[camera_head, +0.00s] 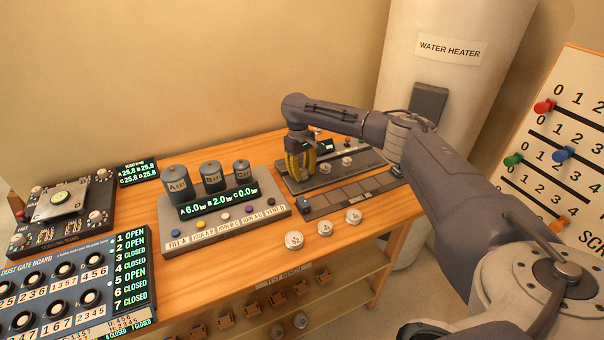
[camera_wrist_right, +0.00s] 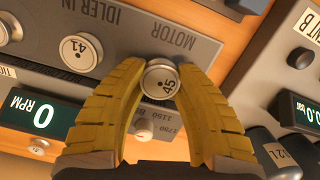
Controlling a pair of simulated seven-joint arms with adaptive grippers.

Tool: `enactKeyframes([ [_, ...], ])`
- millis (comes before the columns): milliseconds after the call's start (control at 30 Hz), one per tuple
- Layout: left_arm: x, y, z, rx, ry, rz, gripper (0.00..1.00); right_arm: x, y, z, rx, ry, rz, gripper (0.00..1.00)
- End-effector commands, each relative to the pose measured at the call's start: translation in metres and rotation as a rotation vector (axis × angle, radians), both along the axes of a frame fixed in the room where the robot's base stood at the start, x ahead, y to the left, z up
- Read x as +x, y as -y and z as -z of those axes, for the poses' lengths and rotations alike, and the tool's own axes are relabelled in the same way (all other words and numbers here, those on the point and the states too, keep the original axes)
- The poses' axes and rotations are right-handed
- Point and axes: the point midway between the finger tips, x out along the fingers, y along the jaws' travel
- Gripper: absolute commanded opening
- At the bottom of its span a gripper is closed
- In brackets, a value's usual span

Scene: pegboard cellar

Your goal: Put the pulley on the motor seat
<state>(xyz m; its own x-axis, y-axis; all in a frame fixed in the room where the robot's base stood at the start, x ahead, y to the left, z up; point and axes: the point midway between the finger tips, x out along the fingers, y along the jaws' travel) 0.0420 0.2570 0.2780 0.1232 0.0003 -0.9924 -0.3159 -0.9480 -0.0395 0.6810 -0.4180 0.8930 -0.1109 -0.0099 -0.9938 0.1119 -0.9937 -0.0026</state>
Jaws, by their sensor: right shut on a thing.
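My right gripper (camera_head: 299,170) reaches down over the grey pulley board (camera_head: 328,180) at the back right of the bench. In the right wrist view the yellow fingers of my right gripper (camera_wrist_right: 160,82) are shut on a small silver pulley (camera_wrist_right: 160,80) marked 45. The pulley is at the board near the printed word MOTOR (camera_wrist_right: 174,36). The motor seat itself is hidden beneath the pulley and fingers, and I cannot tell whether the pulley touches it. Another pulley (camera_wrist_right: 80,52), marked 41, sits on the board near the IDLER IN label. My left gripper is not in view.
Three loose pulleys, including one at the left (camera_head: 293,240), stand on the bench in front of a long grey tray (camera_head: 315,212). A tank panel (camera_head: 235,220) stands left of the board. The water heater (camera_head: 440,75) rises behind my right arm.

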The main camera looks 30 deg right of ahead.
Motion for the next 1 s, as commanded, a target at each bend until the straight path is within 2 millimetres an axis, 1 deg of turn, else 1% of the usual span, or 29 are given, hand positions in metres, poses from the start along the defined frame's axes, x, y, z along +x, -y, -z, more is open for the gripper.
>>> enactKeyframes([
  [33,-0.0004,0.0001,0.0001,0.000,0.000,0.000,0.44,0.0002,-0.0002,0.0045,0.000,0.000,0.001,0.01],
  [100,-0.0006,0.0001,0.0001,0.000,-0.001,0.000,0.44,0.0004,-0.0002,0.0069,-0.001,0.001,0.000,0.01],
  [467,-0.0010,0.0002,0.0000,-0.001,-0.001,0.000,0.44,0.0003,-0.0004,0.0097,0.000,0.001,0.000,0.01],
  [500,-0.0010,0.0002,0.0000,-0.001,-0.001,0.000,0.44,0.0004,-0.0004,0.0099,0.000,0.001,-0.001,0.34],
  [667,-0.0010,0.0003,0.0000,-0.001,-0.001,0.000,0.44,0.0003,-0.0004,0.0097,0.000,0.001,-0.001,0.52],
  [900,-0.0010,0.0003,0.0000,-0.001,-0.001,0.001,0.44,0.0004,-0.0003,0.0092,-0.001,0.001,0.000,0.53],
  [1000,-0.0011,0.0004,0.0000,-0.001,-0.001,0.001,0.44,0.0007,0.0000,0.0055,-0.001,0.002,0.000,0.53],
])
